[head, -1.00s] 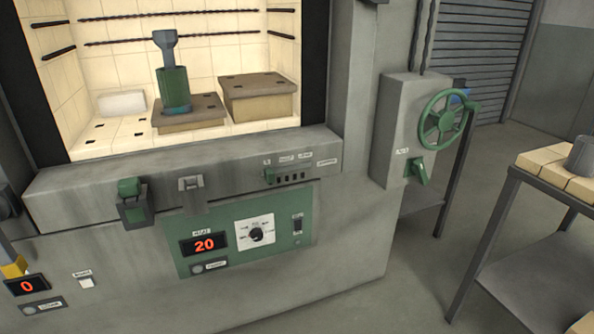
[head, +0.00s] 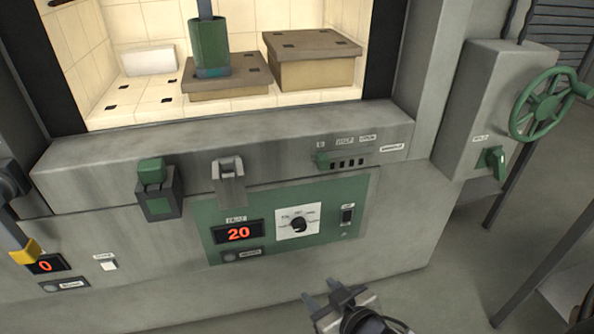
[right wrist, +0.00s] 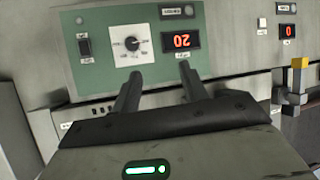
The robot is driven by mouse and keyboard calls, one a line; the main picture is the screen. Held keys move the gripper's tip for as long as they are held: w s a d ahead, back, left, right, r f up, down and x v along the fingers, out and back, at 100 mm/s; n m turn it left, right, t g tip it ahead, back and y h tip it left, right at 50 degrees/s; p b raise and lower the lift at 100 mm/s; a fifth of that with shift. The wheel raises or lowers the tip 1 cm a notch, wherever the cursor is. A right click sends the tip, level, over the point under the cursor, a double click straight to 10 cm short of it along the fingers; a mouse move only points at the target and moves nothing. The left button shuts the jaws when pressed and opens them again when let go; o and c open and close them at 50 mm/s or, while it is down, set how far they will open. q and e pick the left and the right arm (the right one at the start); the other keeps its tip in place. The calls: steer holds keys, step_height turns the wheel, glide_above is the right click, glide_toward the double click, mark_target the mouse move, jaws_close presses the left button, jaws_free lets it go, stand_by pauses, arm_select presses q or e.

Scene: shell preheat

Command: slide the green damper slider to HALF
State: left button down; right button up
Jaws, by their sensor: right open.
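The green damper slider (head: 321,160) sits at the left end of its slotted strip on the furnace ledge, under the leftmost of a row of small labels. The label text is too small to read surely. My right gripper (head: 322,292) is open and empty at the bottom of the head view, below the green control panel and well below the slider. In the right wrist view its two dark fingers (right wrist: 158,82) are apart in front of the panel, with nothing between them. The slider is not visible in the right wrist view. My left gripper is not in view.
The green panel (head: 270,252) carries a dial (head: 299,225), a display reading 20 (head: 238,233) and a switch. A green-topped latch (head: 152,172) and a grey bracket (head: 228,180) jut out left of the slider. A green handwheel (head: 545,105) stands at right.

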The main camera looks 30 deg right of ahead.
steer(key=w+d+r+m+t+h+b, duration=0.2)
steer(key=w+d+r+t+h, duration=0.1)
steer(key=w+d+r, duration=0.3)
steer(key=m+t+h+b, duration=0.1)
steer(key=m+t+h, duration=0.1)
glide_toward(326, 163)
steer(key=p+x, duration=0.2)
steer(key=x, duration=0.7)
steer(key=shift+p, duration=0.35)
steer(key=shift+w, duration=0.35)
steer(key=shift+c, duration=0.3)
jaws_close()
steer(key=shift+d, duration=0.1)
